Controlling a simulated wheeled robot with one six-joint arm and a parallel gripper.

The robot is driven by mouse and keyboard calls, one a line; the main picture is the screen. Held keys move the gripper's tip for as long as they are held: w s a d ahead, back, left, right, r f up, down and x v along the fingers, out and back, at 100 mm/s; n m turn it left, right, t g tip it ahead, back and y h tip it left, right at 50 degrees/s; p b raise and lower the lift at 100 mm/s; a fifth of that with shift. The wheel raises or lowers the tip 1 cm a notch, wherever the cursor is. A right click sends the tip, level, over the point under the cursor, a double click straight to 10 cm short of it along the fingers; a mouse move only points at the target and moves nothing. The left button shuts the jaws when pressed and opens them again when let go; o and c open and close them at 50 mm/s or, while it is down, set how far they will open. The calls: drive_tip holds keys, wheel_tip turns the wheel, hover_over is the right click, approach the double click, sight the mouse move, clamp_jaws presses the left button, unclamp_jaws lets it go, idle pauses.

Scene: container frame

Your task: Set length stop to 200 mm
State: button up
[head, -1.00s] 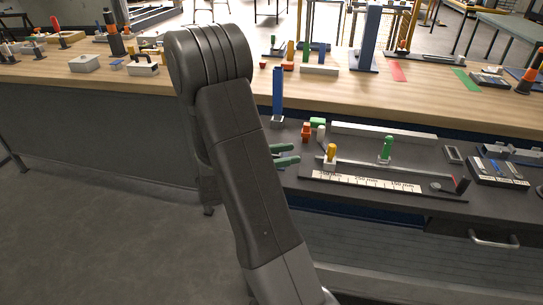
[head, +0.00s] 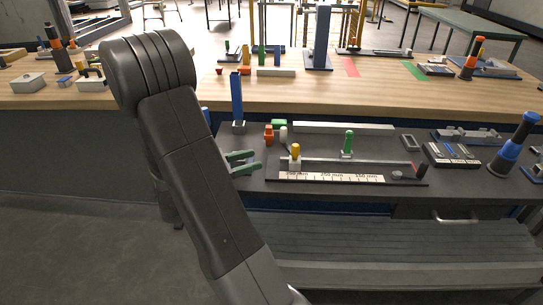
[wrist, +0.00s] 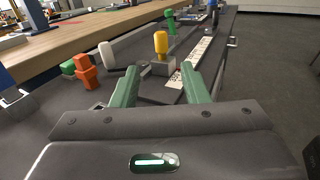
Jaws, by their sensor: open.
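The length stop is a small grey block with a yellow knob (head: 295,152) on a rail over a white millimetre scale (head: 330,177). It stands at the scale's left end, near a label that is too small to read surely. The labels 200 mm and 150 mm appear further right. In the wrist view the yellow knob (wrist: 161,44) is upright ahead of the fingers. My gripper (head: 242,163) is open and empty, left of the stop and apart from it. Its green fingers also show in the wrist view (wrist: 158,85). A green-knobbed piece (head: 348,143) stands behind the rail.
Orange (head: 269,134) and green blocks and a white-topped piece stand left behind the stop. A blue post (head: 237,98) rises behind my gripper. A long grey bar (head: 343,127) lies behind the rail.

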sight(295, 156)
drive_tip(key=shift+w+d, duration=0.2)
drive_tip(key=shift+d, duration=0.45)
drive_tip(key=x, duration=1.2)
drive_tip(key=shift+w+d+p, duration=0.25)
drive_tip(key=shift+d+p, duration=0.05)
drive_tip(key=shift+p, duration=0.1)
drive_tip(key=shift+c, duration=0.2)
clamp_jaws()
